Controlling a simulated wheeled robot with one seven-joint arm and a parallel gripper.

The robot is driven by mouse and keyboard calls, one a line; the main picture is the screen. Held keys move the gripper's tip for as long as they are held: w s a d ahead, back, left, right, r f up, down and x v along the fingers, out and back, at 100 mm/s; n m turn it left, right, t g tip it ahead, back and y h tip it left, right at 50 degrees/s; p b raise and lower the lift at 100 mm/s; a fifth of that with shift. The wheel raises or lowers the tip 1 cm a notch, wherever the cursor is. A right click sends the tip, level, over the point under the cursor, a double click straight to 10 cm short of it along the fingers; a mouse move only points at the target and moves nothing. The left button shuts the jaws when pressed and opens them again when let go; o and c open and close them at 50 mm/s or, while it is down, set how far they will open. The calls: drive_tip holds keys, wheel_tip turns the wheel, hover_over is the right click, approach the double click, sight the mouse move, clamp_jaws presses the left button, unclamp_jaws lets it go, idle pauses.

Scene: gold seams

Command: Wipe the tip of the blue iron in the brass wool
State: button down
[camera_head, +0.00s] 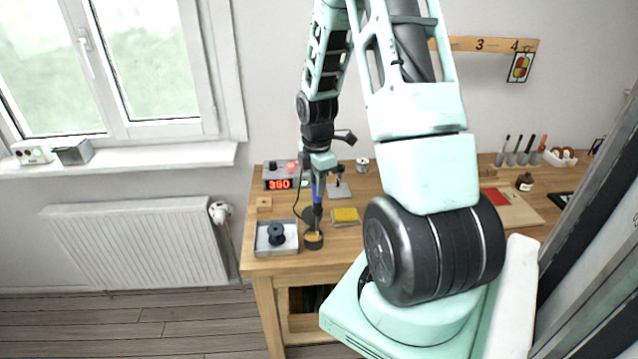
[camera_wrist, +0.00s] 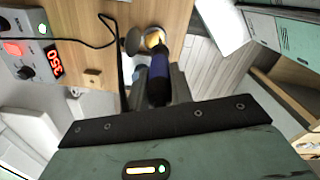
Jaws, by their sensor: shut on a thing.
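My gripper (camera_head: 319,170) is shut on the blue iron (camera_head: 317,192) and holds it with its tip pointing down. The iron's blue handle also shows between my dark fingers in the wrist view (camera_wrist: 158,85). Below it, the brass wool (camera_head: 313,236) sits in a small dark round cup near the front left of the bench; it shows gold in the wrist view (camera_wrist: 154,38). The iron's lower end overlaps the wool in both views. The very tip is hidden or too small to see, so I cannot tell how deep it is.
The soldering station (camera_head: 280,176) reads 350, with a black cord beside the iron. A grey tray (camera_head: 262,249) with a dark spool stands left of the cup, and a yellow sponge (camera_head: 345,215) lies right of it. The wooden bench (camera_head: 285,264) ends just in front.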

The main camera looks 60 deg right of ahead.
drive_tip(key=shift+w+a, duration=0.15)
drive_tip(key=shift+w, duration=0.15)
drive_tip(key=shift+s+d+p, duration=0.4)
drive_tip(key=shift+s+p, duration=0.2)
drive_tip(key=shift+p, duration=0.4)
drive_tip(key=shift+w+a, duration=0.35)
drive_tip(key=shift+w, duration=0.2)
idle(0.9)
drive_tip(key=shift+w+a, duration=0.1)
drive_tip(key=shift+w+a+f, duration=0.1)
drive_tip(key=shift+w+a, duration=0.25)
drive_tip(key=shift+w, duration=0.05)
drive_tip(key=shift+w+a+p, duration=0.35)
